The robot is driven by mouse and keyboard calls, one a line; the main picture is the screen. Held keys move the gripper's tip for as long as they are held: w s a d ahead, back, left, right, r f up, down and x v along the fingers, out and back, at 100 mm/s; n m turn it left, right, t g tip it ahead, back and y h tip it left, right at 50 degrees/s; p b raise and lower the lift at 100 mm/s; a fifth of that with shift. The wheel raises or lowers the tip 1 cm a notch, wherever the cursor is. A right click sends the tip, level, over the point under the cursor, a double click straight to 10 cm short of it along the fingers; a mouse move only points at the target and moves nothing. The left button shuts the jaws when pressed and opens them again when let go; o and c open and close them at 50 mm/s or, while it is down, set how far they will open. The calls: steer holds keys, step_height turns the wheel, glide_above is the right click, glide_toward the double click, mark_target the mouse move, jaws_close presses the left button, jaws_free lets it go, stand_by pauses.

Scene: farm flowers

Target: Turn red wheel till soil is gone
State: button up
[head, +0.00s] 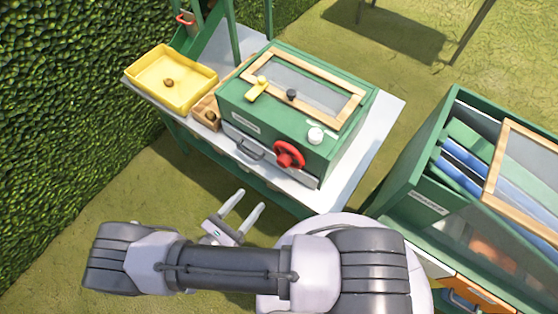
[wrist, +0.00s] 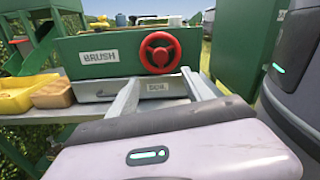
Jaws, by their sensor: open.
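The red wheel (head: 288,155) is mounted on the front face of a green box (head: 235,113) standing on a light table. In the wrist view the red wheel (wrist: 160,52) is upright, right of a label reading BRUSH (wrist: 98,57). A grey drawer (wrist: 135,88) labelled SOIL sits below it. My gripper (head: 246,203) is open and empty, in front of the table and apart from the wheel. Its two fingers (wrist: 160,90) show below the wheel in the wrist view. No soil can be made out in either view.
The box top has a wood-framed window (head: 330,100), a yellow handle (head: 258,88), a black knob (head: 292,95) and a white knob (head: 315,134). A yellow tray (head: 195,98) holding a small brown thing stands left. A green cabinet (head: 425,165) stands right. A hedge (head: 60,90) borders the left.

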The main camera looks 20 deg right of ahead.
mark_target(281, 165)
steer(key=x, duration=1.5)
steer(key=shift+d, duration=0.2)
jaws_close()
